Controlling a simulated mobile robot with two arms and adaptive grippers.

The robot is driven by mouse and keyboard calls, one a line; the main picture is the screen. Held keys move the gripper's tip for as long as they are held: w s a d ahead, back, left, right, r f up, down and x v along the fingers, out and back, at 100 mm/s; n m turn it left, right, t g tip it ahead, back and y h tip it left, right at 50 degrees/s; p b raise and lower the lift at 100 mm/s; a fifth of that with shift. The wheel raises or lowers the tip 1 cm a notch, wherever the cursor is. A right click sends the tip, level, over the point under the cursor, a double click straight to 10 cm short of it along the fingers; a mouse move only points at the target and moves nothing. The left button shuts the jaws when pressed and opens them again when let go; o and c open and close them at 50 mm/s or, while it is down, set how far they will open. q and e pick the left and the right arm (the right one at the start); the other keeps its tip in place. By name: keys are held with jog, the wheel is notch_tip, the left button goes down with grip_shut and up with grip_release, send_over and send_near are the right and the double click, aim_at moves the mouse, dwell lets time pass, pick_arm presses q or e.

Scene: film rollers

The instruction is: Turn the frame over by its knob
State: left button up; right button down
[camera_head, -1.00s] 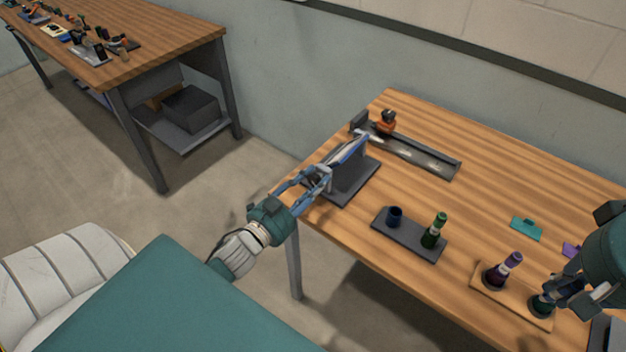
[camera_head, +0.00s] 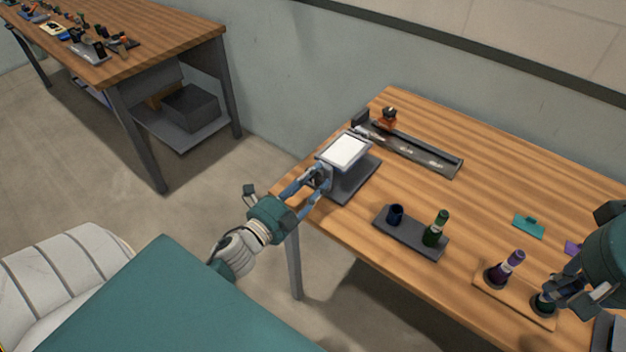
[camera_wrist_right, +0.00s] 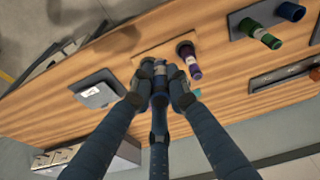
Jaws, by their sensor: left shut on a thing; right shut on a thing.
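The frame (camera_head: 346,150) sits on a dark grey stand (camera_head: 350,187) near the table's left edge. Its white face now shows, tilted upward toward the head camera. My left gripper (camera_head: 319,181) is shut at the frame's near side, where the knob is; the fingers hide the knob. My right gripper (camera_head: 562,293) is at the right, low over a wooden holder (camera_head: 517,306). In the right wrist view it is shut on a dark roller handle (camera_wrist_right: 160,88), mostly hidden by the fingers.
A purple roller (camera_head: 508,266) stands in the wooden holder. A grey holder (camera_head: 415,238) bears a green roller (camera_head: 436,230) and a blue cup (camera_head: 395,214). A long dark tray (camera_head: 430,158) lies behind the stand. A teal piece (camera_head: 529,226) lies flat.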

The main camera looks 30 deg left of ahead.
pick_arm(q)
jog(key=shift+d+r+m, duration=0.1)
jog(key=shift+d+m, duration=0.15)
jog(key=shift+m, duration=0.35)
pick_arm(e)
jog(key=shift+f, duration=0.1)
pick_arm(q)
jog(key=o, duration=1)
jog(key=shift+o, duration=0.8)
jog(key=shift+d, duration=0.1)
pick_arm(e)
jog(key=shift+d, duration=0.2)
pick_arm(q)
jog(key=shift+s, duration=0.3)
pick_arm(e)
jog(key=shift+a, duration=0.1)
pick_arm(q)
jog(key=s, duration=1.1)
jog(key=shift+s+a, duration=0.15)
jog(key=shift+a, duration=0.3)
